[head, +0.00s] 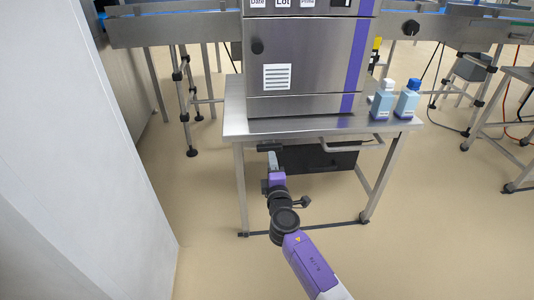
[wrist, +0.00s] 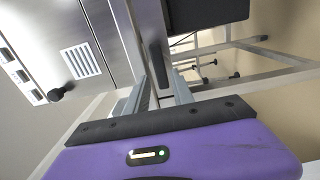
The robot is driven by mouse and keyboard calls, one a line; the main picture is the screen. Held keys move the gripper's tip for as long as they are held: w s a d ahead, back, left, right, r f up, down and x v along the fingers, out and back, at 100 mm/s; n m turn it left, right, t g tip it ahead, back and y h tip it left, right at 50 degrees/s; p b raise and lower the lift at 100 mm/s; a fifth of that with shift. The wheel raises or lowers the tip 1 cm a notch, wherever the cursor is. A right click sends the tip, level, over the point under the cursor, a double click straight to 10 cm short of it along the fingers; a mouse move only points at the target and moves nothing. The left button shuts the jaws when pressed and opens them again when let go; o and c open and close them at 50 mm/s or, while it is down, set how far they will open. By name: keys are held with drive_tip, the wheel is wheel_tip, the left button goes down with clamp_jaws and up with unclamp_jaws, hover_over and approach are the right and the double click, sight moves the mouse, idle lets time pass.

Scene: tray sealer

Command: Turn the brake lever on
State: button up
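A dark bar, which looks like the brake lever (head: 270,147), sits under the front edge of the steel table. Its dark end also shows in the wrist view (wrist: 159,65), pointing towards my gripper. My gripper (head: 272,158) is just below and in front of it in the head view. In the wrist view my gripper (wrist: 161,88) has its two grey fingers apart, with the dark end in line with the gap between them. I cannot tell whether the fingers touch it. The lever's mounting is hard to make out.
The steel table (head: 330,128) carries the sealer cabinet (head: 310,62) and two blue bottles (head: 382,104), (head: 407,104). A bent metal handle (head: 350,147) and a black box (head: 318,160) are under the table. A white wall (head: 80,170) stands at left; the floor in front is clear.

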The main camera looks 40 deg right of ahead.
sight(269, 148)
drive_tip(key=b+x, duration=0.1)
drive_tip(key=x, duration=0.4)
drive_tip(key=shift+w+d, duration=0.1)
drive_tip(key=shift+d, duration=0.1)
drive_tip(key=shift+c, duration=0.2)
clamp_jaws()
